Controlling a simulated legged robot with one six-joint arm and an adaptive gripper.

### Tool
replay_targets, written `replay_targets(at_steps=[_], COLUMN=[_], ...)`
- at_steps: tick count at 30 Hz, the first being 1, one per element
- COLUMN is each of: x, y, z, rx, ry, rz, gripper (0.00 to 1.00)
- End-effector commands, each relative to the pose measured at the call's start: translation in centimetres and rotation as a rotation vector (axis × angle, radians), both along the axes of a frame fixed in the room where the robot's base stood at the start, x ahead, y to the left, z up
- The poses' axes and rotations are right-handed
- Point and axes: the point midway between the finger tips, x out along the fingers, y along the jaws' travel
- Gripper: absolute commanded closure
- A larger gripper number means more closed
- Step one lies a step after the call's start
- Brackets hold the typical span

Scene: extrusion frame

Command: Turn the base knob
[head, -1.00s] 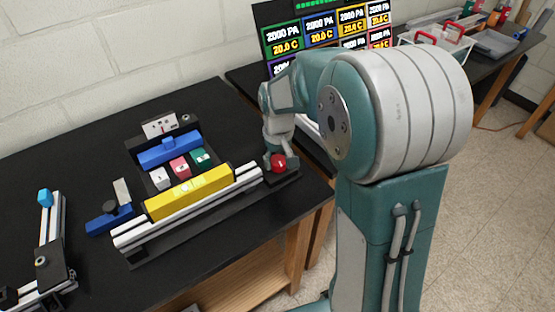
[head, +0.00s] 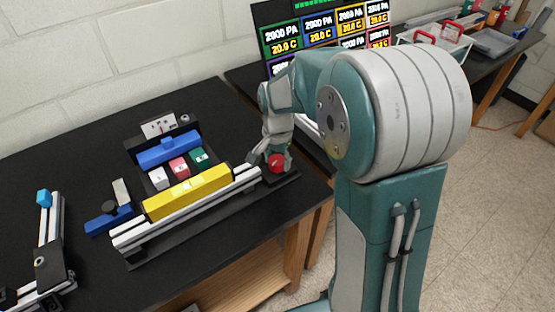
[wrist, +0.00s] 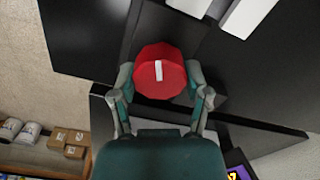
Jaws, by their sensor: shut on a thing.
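The red base knob (wrist: 160,72) is faceted with a white mark on its face. It shows in the head view (head: 276,162) at the right end of the extrusion frame (head: 196,214). My gripper (wrist: 160,80) has one finger on each side of the knob and is shut on it. In the wrist view the white mark stands nearly upright in the picture. The head view shows my gripper (head: 272,155) reaching down to the knob from above, with the fingers partly hidden.
A yellow bar (head: 188,192), a blue block (head: 169,150) and white, red and green blocks lie on the frame's station. A blue slider (head: 109,217) is at its left. Display panels (head: 318,32) stand behind my arm. The black table's edge is close to the knob.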

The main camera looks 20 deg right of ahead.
Motion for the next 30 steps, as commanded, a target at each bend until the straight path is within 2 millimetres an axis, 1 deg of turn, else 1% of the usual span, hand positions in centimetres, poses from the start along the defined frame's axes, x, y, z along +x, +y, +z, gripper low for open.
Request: replay_targets(at_steps=[1,6,15,21,30], x=[-0.28,-0.28,-0.25,-0.23,-0.2], y=[0.11,0.13,0.14,0.15,0.16], z=[-0.29,-0.28,-0.26,-0.25,-0.23], rx=[0.001,0.0,0.0,0.0,0.0], ry=[0.012,0.011,0.01,0.01,0.009], rz=[-0.041,-0.18,-0.347,-0.4,-0.416], gripper=[0.86,0.86,0.86,0.86,0.86])
